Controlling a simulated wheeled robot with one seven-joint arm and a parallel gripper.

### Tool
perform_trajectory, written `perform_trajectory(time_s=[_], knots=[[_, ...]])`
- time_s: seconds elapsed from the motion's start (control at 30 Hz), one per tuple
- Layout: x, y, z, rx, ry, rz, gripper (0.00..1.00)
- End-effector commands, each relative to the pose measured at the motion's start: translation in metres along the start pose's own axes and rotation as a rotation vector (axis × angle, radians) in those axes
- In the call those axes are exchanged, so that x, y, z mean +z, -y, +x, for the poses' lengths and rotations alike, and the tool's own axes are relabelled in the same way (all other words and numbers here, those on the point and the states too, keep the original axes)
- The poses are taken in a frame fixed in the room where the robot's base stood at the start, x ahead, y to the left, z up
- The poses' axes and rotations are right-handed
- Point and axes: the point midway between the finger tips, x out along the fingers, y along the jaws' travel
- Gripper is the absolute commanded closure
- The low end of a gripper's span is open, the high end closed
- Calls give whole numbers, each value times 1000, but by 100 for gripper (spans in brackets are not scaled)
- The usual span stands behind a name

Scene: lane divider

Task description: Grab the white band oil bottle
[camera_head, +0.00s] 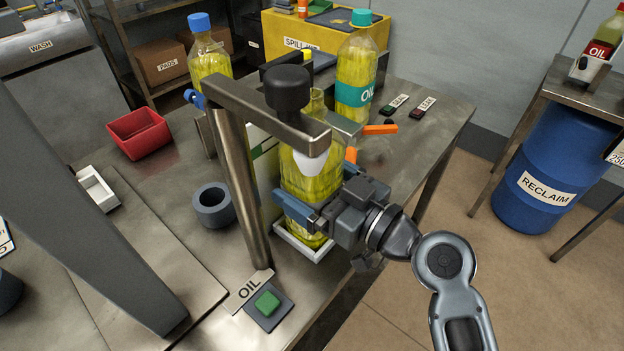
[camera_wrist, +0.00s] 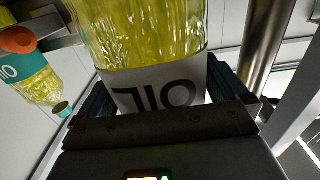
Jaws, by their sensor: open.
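The white band oil bottle (camera_head: 308,184) stands upright in a white square tray (camera_head: 296,243), under the nozzle of a metal dispenser frame. It holds yellow liquid. Its white band (camera_wrist: 160,95), marked OIL upside down, fills the wrist view between my fingers; in the head view my gripper mostly hides the band. My gripper (camera_head: 312,208) is open, reaching in from the right with one finger on each side of the bottle. I cannot tell whether either finger touches it. The gripper also shows in the wrist view (camera_wrist: 160,84).
The dispenser post (camera_head: 240,190) stands close left of the bottle. A teal-band oil bottle (camera_head: 356,75) is behind it, and a blue-capped bottle (camera_head: 209,55) is at back left. A green button (camera_head: 267,303) is in front. A grey ring (camera_head: 213,205) and red bin (camera_head: 140,132) lie left.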

Motion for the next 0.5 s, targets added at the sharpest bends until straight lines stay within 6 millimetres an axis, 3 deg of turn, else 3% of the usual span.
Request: perform_trajectory(time_s=[0.23, 0.5], knots=[[0, 0, 1, 1, 0, -1, 1], [0, 0, 1, 1, 0, -1, 27]])
